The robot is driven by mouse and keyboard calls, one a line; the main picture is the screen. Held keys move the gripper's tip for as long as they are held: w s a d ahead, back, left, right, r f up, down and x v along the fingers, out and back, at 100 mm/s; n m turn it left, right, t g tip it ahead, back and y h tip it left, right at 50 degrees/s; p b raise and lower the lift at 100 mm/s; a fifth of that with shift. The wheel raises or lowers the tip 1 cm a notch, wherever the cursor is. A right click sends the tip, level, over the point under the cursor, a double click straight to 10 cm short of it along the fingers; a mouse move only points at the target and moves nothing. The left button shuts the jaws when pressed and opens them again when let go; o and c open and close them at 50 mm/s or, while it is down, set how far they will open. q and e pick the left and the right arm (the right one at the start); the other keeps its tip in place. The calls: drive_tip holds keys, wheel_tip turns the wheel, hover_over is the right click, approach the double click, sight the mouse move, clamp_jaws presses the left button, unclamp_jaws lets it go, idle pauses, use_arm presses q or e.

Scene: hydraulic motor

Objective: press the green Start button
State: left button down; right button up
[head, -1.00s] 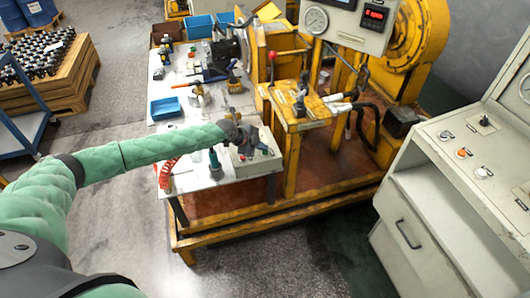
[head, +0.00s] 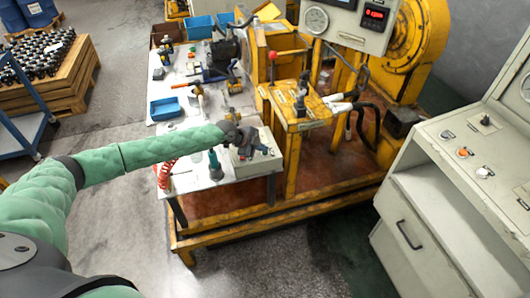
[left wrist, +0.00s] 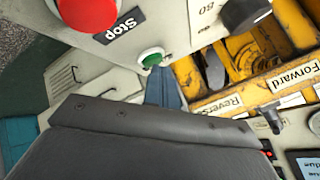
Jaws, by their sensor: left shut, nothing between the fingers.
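The green button (left wrist: 152,57) sits on a pale control box, beside a black "Stop" label and a large red button (left wrist: 88,12) in the left wrist view. In the head view the control box (head: 262,166) stands at the near right corner of the white table. My left gripper (head: 266,151) is over this box, shut and empty, and hides part of its top. In the left wrist view its dark body fills the bottom and its blue-grey fingertips (left wrist: 160,72) end close to the green button. I cannot tell whether they touch it. My right gripper is not in view.
The yellow machine stand (head: 300,125) with a red-knobbed lever is just right of the box. A grey console (head: 440,215) stands further right. Tools and a blue tray (head: 165,108) lie on the table (head: 205,177). A dark knob (left wrist: 243,14) is near the green button.

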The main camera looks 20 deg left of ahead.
sight(262, 153)
use_arm(q)
drive_tip(key=shift+r, duration=0.75)
drive_tip(key=shift+r, duration=0.1)
drive_tip(key=shift+r+p, duration=1.15)
drive_tip(key=shift+r, duration=1.3)
